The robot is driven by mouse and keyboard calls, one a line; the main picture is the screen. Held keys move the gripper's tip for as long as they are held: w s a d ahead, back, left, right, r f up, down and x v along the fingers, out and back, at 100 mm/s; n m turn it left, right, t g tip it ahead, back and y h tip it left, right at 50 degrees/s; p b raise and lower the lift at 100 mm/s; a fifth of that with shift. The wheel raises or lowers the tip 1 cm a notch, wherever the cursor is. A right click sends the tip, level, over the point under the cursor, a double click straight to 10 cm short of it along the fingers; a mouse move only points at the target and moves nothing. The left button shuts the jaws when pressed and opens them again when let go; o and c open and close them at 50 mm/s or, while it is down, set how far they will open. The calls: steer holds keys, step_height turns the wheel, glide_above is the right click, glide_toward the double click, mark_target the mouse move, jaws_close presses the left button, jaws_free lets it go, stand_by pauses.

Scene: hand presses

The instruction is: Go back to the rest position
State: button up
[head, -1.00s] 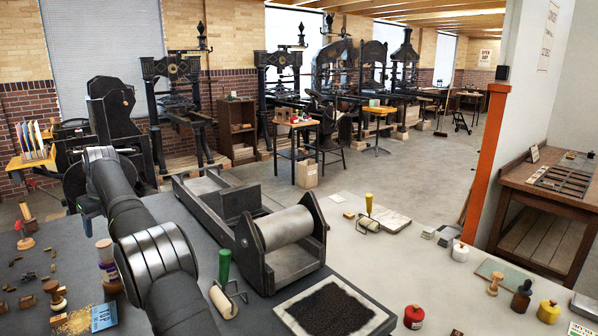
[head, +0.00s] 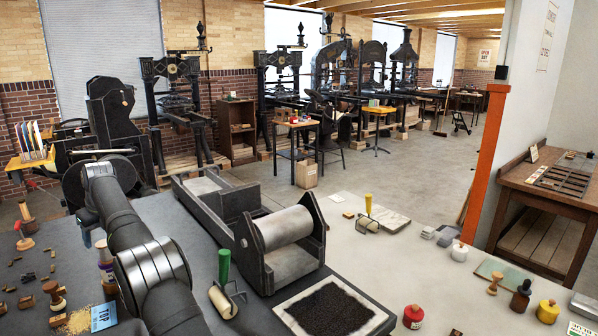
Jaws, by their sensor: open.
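My arm reaches up from the bottom of the head view, at the left of the table (head: 200,238). Its far end bends away behind the arm's upper joint, and my gripper does not show. A flatbed hand press (head: 284,240) with a pale roller stands on the table to the right of my arm. A green-handled brayer (head: 223,288) lies close to my arm's right side. A framed dark textured panel (head: 335,308) lies in front of the press.
A yellow-handled brayer (head: 368,215), a red jar (head: 413,317), a white jar (head: 460,251) and a yellow jar (head: 548,311) stand on the right. Small blocks and a blue card (head: 104,317) lie left of my arm. An orange post (head: 485,165) rises beyond the table.

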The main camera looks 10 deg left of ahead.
steer(key=shift+r, duration=0.5)
steer(key=w+d+r, duration=0.4)
steer(key=d+r, duration=0.4)
steer(key=d, duration=0.3)
steer(key=w+d+r+n, duration=0.1)
steer(key=w+d, duration=0.3)
steer(key=d, duration=0.6)
steer(key=w+d+r+n, duration=0.1)
steer(key=w+d+r, duration=0.15)
steer(key=d, duration=0.85)
steer(key=d+f+n+g, duration=0.1)
steer(key=d+n, duration=0.1)
steer(key=d, duration=1.5)
steer(key=w+d+f+n+g, duration=0.1)
steer(key=d+f+n, duration=0.1)
steer(key=d, duration=1.6)
steer(key=shift+d+n+g, duration=0.2)
steer(key=shift+n+g, duration=0.2)
steer(key=shift+n, duration=0.1)
